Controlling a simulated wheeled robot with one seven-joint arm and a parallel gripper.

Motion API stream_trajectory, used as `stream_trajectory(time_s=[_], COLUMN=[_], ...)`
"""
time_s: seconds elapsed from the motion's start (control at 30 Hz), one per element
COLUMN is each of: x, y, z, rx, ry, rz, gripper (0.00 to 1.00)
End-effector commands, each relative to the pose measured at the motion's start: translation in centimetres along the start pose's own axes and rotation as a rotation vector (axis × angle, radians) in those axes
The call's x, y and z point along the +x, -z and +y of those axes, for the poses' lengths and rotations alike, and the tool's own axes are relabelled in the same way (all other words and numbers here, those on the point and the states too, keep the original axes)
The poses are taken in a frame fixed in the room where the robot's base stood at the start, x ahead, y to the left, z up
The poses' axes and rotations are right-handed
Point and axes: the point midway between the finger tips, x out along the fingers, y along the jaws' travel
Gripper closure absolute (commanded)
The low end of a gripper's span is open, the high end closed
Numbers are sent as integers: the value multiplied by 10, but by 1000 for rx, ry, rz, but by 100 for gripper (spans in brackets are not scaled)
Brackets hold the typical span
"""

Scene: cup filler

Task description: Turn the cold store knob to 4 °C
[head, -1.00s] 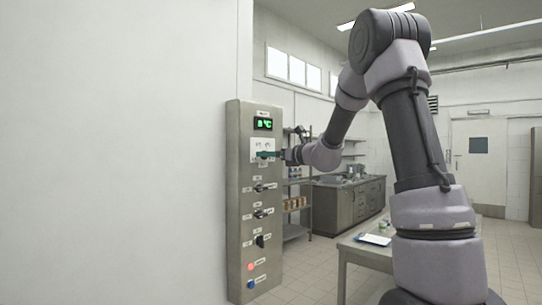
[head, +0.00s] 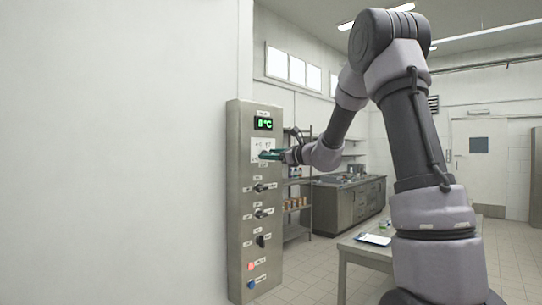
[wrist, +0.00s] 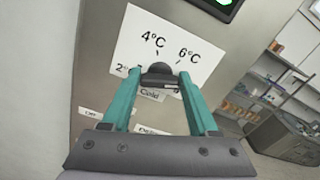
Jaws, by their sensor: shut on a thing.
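The cold store knob (wrist: 158,72) is a dark round knob on a white scale plate (wrist: 190,35) marked 2, 4 and 6 °C. My gripper (wrist: 159,78) has its two teal fingers on either side of the knob and is shut on it. The fingers hide part of the plate, and I cannot tell exactly where the knob's pointer stands. In the head view my gripper (head: 270,155) is at the upper part of the metal control panel (head: 238,200). The green display (head: 263,124) above seems to read 6 °C.
Below the knob the panel carries several dark switches, a red lit button (head: 251,266) and a blue button (head: 250,284). A shelf rack (head: 297,180) and a counter (head: 345,205) stand behind. A table (head: 362,252) is at the lower right.

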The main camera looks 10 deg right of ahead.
Motion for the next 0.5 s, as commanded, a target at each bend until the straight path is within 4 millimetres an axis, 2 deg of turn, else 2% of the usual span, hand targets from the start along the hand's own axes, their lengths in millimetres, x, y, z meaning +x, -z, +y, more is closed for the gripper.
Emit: stream_trajectory(time_s=[0.5], x=[0], y=[2], z=[2], rx=[-491], ry=[0], rz=[2], gripper=[96])
